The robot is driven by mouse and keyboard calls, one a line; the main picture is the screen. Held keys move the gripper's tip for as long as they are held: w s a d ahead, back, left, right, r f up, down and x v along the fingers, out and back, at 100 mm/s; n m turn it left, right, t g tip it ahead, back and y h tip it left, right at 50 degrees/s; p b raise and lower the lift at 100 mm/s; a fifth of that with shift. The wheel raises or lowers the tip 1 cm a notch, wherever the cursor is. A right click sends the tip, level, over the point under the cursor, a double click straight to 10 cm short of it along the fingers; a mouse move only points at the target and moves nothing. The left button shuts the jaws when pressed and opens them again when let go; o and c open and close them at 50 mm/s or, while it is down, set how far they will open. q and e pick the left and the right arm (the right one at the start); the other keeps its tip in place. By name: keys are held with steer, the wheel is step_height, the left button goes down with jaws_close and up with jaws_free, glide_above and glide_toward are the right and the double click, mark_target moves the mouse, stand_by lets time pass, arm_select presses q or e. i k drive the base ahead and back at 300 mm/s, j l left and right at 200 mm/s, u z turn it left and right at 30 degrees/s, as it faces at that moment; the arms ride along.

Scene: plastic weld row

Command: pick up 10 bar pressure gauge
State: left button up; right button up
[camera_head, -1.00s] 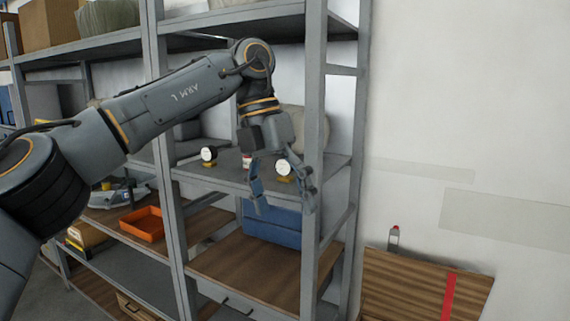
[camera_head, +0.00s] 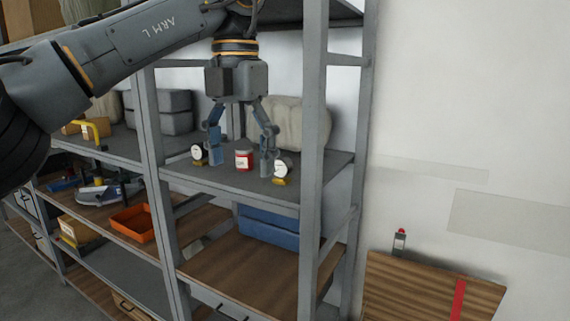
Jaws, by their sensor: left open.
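Two small pressure gauges with white round dials and yellow-brass bases stand on the grey middle shelf: a left gauge (camera_head: 198,152) and a right gauge (camera_head: 281,170). Their dial markings are too small to read, so I cannot tell which is the 10 bar one. My left gripper (camera_head: 241,162) points down, open and empty, with its fingers spread. Its left finger is beside the left gauge and its right finger is just left of the right gauge. A red can with a white label (camera_head: 243,160) shows between the fingers. My right gripper is not in view.
Shelf uprights (camera_head: 313,120) stand close to the right and left of this bay. A pale sack (camera_head: 301,125) sits behind the gauges. A blue bin (camera_head: 268,226) and an orange tray (camera_head: 132,223) are on the lower shelf.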

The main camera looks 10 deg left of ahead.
mark_target(284, 166)
steer(key=i, duration=1.15)
